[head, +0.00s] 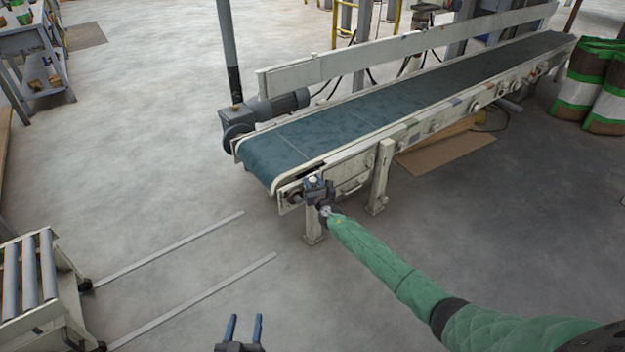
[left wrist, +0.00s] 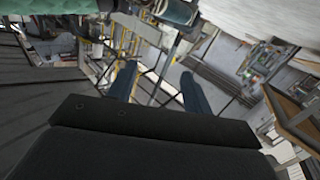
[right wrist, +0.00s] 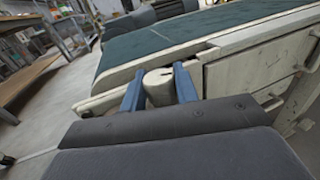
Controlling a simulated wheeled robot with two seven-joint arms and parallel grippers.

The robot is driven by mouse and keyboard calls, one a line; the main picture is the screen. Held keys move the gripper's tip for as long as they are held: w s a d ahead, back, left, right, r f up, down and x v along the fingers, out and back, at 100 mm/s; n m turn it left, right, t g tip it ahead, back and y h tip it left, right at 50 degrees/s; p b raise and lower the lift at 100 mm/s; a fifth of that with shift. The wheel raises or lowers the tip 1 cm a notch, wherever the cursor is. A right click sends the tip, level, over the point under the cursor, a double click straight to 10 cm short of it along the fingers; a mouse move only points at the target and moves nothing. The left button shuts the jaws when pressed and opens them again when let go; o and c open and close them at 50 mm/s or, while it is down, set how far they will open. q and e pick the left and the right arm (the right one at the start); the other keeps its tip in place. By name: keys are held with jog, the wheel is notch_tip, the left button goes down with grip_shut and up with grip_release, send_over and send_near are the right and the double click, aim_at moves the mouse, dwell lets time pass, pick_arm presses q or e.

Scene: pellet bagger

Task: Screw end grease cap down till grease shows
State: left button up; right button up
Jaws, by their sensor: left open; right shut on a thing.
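The end grease cap (right wrist: 159,90) is a short cream cylinder at the near end corner of the belt conveyor. My right gripper (head: 314,184) is at that corner, and in the right wrist view its two blue fingers (right wrist: 158,88) stand on either side of the cap, shut on it. A small dark mark shows near the cap's top; I cannot tell whether it is grease. The cap's lower part is hidden behind the gripper body. My left gripper (head: 243,328) is open and empty over bare floor, away from the conveyor; its parted fingers also show in the left wrist view (left wrist: 160,90).
The conveyor (head: 345,122) has a blue-green belt, cream side rails and legs. A grey motor (head: 278,105) sits on its far side. A roller stand (head: 35,280) is at left, with floor strips beside it. Green-white-brown sacks (head: 590,85) stand at right.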

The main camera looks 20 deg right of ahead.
jog(key=shift+w+d+r+m+h+p, duration=0.1)
jog(key=shift+r+m+h+p, duration=0.25)
jog(key=shift+h+p, duration=0.3)
jog(key=shift+f+m+h+p, duration=0.15)
jog(key=shift+m+h+p, duration=0.6)
jog(key=shift+h, duration=0.3)
pick_arm(q)
jog(key=s+f+g, duration=0.4)
jog(key=s+f, duration=0.3)
jog(key=f, duration=0.4)
jog(key=s+a+f+g+y, duration=0.1)
jog(key=s+f+g, duration=0.4)
jog(key=f, duration=0.6)
jog(key=shift+s+a+f+y, duration=0.3)
jog(key=shift+s, duration=0.9)
pick_arm(e)
jog(key=shift+h, duration=0.3)
